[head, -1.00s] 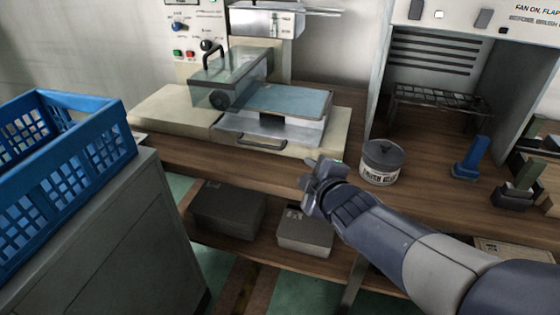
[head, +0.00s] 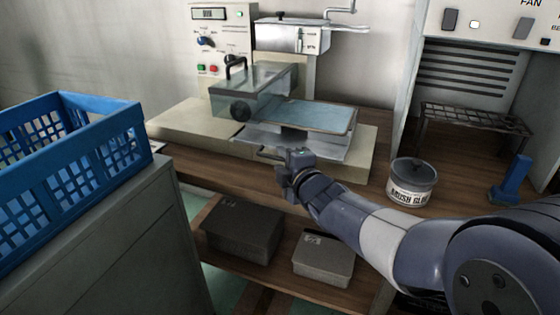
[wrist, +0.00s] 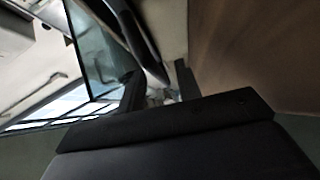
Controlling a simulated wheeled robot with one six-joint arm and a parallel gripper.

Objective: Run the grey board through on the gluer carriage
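A flat blue-grey board (head: 318,117) lies on the carriage (head: 262,136) of the gluer, a metal plate with a bar handle (head: 268,155) at its front. The board's left part is near or under a clear hood (head: 262,88). My gripper (head: 286,168) is at the carriage's front edge, over the handle's right part and hiding it. In the wrist view my gripper's two dark fingers (wrist: 160,88) stand apart. A dark bar (wrist: 140,40) runs down towards the gap; I cannot tell if it lies between the fingers.
A glue pot (head: 410,182) stands on the bench right of the gluer, close to my arm. A blue crate (head: 60,160) sits on a grey cabinet at left. Two grey boxes (head: 240,228) lie on the shelf below. A booth with a wire rack (head: 475,120) stands at right.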

